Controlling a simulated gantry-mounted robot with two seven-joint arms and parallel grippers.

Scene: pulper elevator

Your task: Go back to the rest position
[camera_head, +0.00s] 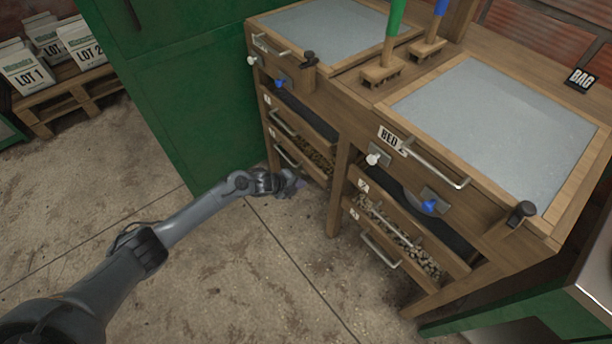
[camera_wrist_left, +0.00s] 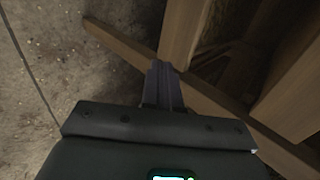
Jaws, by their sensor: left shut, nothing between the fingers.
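My left gripper (camera_head: 293,184) is in the head view, at the end of my arm that reaches in from the lower left. It is near the legs of the left part of the wooden bench (camera_head: 337,190), above the concrete floor. In the left wrist view its fingers (camera_wrist_left: 163,85) are together and hold nothing. They point toward wooden beams (camera_wrist_left: 185,35) of a frame; I cannot tell whether they touch. My right gripper is in neither view.
The bench has drawers with metal handles (camera_head: 437,165) sticking out, and brushes with a green handle (camera_head: 393,30) and a blue handle on top. A green cabinet (camera_head: 185,80) stands behind. The floor (camera_head: 240,280) at the front is clear.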

